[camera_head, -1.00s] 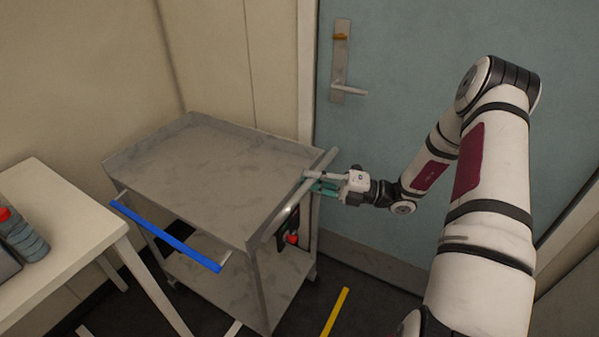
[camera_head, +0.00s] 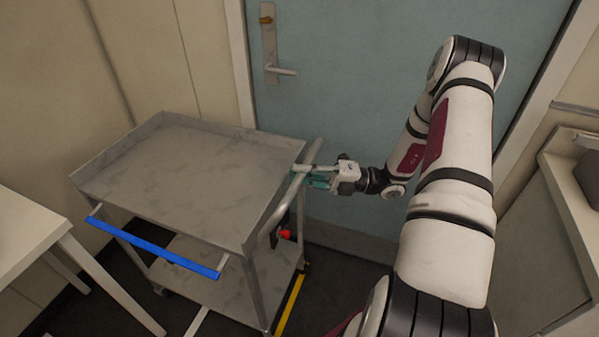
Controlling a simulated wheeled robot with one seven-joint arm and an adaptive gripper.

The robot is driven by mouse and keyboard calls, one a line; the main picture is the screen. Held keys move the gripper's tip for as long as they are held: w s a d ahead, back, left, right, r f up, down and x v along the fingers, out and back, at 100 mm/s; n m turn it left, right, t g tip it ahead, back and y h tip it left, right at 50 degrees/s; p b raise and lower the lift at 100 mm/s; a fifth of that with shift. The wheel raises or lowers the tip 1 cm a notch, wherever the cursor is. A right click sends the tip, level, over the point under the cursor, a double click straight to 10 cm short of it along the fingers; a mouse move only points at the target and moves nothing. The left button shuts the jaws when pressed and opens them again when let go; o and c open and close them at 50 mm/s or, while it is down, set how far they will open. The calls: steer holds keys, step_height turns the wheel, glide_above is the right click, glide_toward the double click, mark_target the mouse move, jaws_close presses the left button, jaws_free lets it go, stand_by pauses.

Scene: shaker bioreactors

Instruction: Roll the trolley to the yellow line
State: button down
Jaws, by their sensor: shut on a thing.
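A grey two-shelf trolley (camera_head: 190,172) stands on the dark floor in front of the door, its top tray empty. A blue bar (camera_head: 150,243) runs along its near side. A silver handle (camera_head: 272,222) is at its right end. My gripper (camera_head: 318,177) is shut on the far part of this handle, with its fingers partly hidden. The yellow line (camera_head: 290,305) lies on the floor close beside the trolley's near right leg.
A blue-green door (camera_head: 345,90) with a lever handle stands behind the trolley. A white table (camera_head: 25,232) is at the left, near the trolley. A counter (camera_head: 570,190) is at the right. A white floor stripe (camera_head: 197,322) shows below the trolley. A red knob (camera_head: 284,234) is on the trolley's right end.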

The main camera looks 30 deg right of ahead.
steer(key=c, duration=1.5)
jaws_free()
steer(key=shift+d, duration=0.1)
steer(key=v, duration=1.2)
